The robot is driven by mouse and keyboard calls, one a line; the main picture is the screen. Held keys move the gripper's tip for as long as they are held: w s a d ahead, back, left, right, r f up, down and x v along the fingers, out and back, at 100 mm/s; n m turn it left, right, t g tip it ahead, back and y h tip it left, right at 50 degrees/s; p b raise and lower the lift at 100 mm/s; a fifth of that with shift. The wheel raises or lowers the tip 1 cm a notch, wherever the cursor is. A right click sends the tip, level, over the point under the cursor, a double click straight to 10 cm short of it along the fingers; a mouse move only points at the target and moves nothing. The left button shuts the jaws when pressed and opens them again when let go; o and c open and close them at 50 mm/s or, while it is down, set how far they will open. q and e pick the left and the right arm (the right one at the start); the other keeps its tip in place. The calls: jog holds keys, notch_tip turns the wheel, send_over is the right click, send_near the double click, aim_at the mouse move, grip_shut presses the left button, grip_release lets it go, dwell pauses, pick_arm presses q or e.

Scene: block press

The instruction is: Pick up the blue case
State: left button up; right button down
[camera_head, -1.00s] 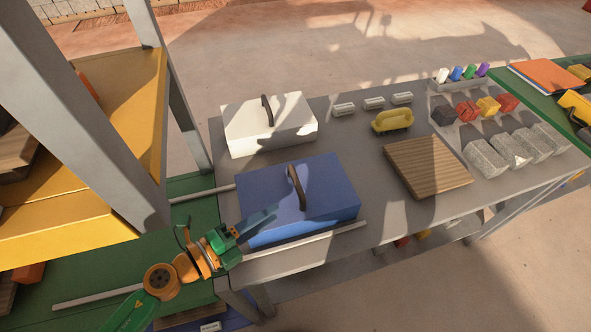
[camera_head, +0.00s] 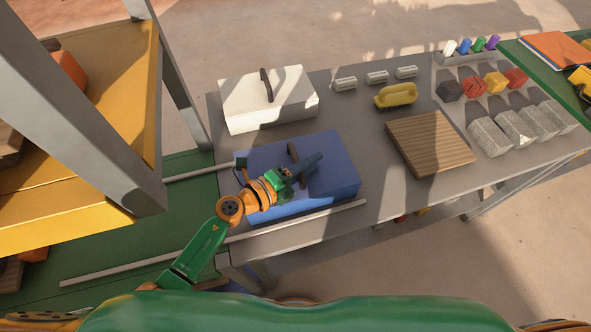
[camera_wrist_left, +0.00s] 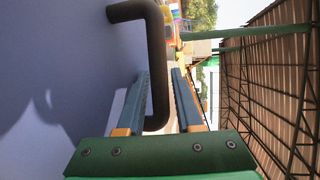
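The blue case (camera_head: 335,175) lies on the grey table, with a dark bar handle (camera_head: 293,152) on its top. My left gripper (camera_head: 312,163) is over the case at the handle and hides part of the lid. In the left wrist view, the dark handle (camera_wrist_left: 155,60) stands between the two blue-grey fingers of the left gripper (camera_wrist_left: 160,75). The fingers are apart; the handle is close to the left finger, and a gap shows on its right. The case surface (camera_wrist_left: 60,90) fills the left of that view. My right gripper is not in view.
A white case (camera_head: 240,105) stands behind the blue one. A wooden board (camera_head: 430,143), a yellow handled tool (camera_head: 396,95) and several grey blocks (camera_head: 497,140) lie to the right. A metal rack post (camera_head: 75,90) and yellow shelf (camera_head: 70,225) stand at the left.

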pick_arm(q)
grip_shut()
dwell(1.3)
